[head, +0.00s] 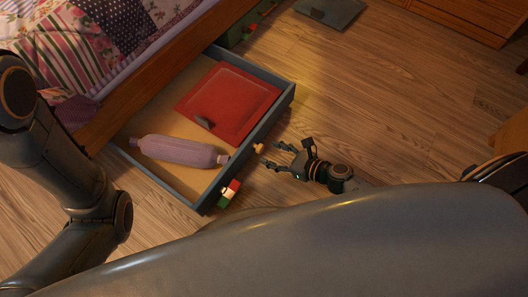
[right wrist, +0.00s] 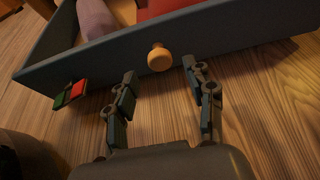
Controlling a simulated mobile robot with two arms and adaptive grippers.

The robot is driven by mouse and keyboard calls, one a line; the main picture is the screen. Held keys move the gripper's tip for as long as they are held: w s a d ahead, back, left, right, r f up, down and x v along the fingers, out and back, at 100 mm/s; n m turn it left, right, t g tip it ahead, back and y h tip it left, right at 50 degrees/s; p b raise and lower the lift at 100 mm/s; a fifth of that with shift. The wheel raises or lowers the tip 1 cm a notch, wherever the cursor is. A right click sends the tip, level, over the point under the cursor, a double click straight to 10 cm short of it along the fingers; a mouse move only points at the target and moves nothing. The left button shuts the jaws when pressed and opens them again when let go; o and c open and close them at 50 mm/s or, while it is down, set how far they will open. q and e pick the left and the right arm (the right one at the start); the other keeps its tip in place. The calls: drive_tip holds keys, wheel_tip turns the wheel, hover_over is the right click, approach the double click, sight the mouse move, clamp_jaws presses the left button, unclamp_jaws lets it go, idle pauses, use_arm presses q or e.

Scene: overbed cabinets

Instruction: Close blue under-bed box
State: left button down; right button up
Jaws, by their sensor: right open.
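The blue under-bed box (head: 279,108) stands pulled out from under the bed, open at the top. It holds a red folded piece (head: 232,100) and a mauve bolster (head: 178,151). A round wooden knob (head: 260,148) sits on its front panel. My right gripper (head: 277,156) is open in front of that panel. In the right wrist view the knob (right wrist: 159,58) lies just beyond the gap between the open fingertips (right wrist: 159,72), and nothing is gripped. My left arm shows at the left of the head view, but its gripper is out of sight.
Small red, cream and green blocks (head: 229,193) are by the box's front near corner. A green box (head: 233,37) is under the bed farther back. A dark flat panel (head: 330,12) lies on the floor at the top. The wooden floor (head: 390,95) right of the box is clear.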

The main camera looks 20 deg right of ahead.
sight(262, 150)
drive_tip(key=shift+b+x, duration=0.5)
drive_tip(key=shift+x, duration=1.55)
drive_tip(key=shift+c, duration=0.5)
clamp_jaws()
